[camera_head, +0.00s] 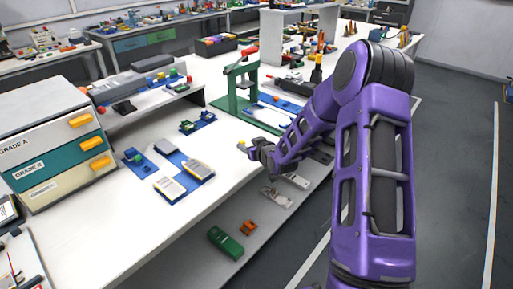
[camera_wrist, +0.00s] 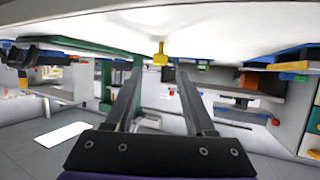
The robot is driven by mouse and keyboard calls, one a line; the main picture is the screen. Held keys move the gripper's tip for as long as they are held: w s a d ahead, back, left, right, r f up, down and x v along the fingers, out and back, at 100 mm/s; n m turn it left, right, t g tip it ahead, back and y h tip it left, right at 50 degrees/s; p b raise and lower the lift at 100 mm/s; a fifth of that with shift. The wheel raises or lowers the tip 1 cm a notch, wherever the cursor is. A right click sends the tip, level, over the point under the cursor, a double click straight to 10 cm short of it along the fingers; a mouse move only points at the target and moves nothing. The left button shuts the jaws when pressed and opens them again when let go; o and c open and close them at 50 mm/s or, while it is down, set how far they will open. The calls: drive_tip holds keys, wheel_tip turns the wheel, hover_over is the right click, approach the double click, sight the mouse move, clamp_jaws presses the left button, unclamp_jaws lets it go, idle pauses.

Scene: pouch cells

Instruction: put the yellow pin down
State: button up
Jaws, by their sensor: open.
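The yellow pin (camera_wrist: 160,58) shows in the wrist view, just beyond and between my fingertips. Its thin end meets the white surface (camera_wrist: 215,25) that fills the top of that view. My gripper (camera_wrist: 161,70) is open, with a gap between its two fingers and nothing clamped in them. In the head view my gripper (camera_head: 254,150) is low over the front edge of the white bench (camera_head: 235,160), right of the blue pads. The pin is too small to make out for certain in the head view.
A green press (camera_head: 240,85) with a red handle stands behind my gripper. Blue pads with grey meters (camera_head: 198,168) lie to the left, near a drawer cabinet (camera_head: 55,140). A lower shelf (camera_head: 205,262) holds a green item and several others. Bare bench lies at the front left.

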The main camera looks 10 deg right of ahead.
drive_tip(key=v, duration=0.8)
drive_tip(key=shift+s+a, duration=0.1)
